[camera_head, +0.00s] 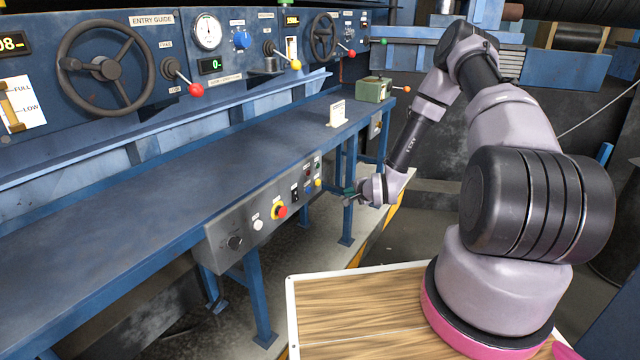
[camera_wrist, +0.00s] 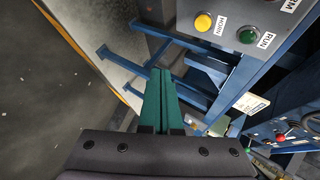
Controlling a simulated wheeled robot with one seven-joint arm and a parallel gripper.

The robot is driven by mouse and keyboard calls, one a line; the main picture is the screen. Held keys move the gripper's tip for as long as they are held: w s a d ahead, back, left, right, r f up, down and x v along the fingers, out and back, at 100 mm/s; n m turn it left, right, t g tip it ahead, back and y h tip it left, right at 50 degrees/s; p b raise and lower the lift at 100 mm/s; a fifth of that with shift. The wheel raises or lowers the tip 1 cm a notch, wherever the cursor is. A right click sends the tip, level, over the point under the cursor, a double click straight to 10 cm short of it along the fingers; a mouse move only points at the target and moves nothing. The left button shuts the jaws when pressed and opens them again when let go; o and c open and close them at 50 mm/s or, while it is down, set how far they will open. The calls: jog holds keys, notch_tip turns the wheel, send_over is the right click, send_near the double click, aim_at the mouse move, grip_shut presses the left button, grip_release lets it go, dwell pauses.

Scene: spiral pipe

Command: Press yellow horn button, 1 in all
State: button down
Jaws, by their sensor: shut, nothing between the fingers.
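The yellow horn button (camera_head: 318,183) is at the right end of a grey control panel (camera_head: 222,228) on the front edge of a blue bench. In the wrist view the yellow button (camera_wrist: 203,22) shows at the top, beside a HORN label. My gripper (camera_head: 346,194) is just right of the panel end, apart from the button. In the wrist view its green fingers (camera_wrist: 160,90) are shut and empty, pointing up the picture, with the button beyond them to the upper right.
A green button (camera_wrist: 247,36) labelled RUN is near the yellow one. A red emergency knob (camera_head: 280,211), a white button (camera_head: 257,225) and a black dial (camera_head: 235,242) are further left on the panel. Blue bench legs (camera_wrist: 150,30) stand near my fingers.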

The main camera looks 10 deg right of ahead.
jog(key=shift+f, duration=0.1)
dwell(0.3)
jog(key=w+a, duration=0.5)
jog(key=a, duration=0.1)
jog(key=shift+w+a, duration=0.3)
jog(key=shift+a, duration=0.05)
jog(key=shift+w+a, duration=0.1)
jog(key=shift+a, duration=0.05)
dwell(1.9)
jog(key=shift+w+a, duration=0.2)
jog(key=shift+w+a, duration=0.25)
jog(key=shift+a, duration=0.05)
dwell(0.8)
jog(key=shift+s+d, duration=0.1)
jog(key=shift+d, duration=0.05)
jog(key=shift+s+d, duration=0.45)
jog(key=shift+s+d, duration=0.8)
jog(key=shift+d, duration=0.2)
jog(key=shift+s+d, duration=0.8)
jog(key=shift+d, duration=0.15)
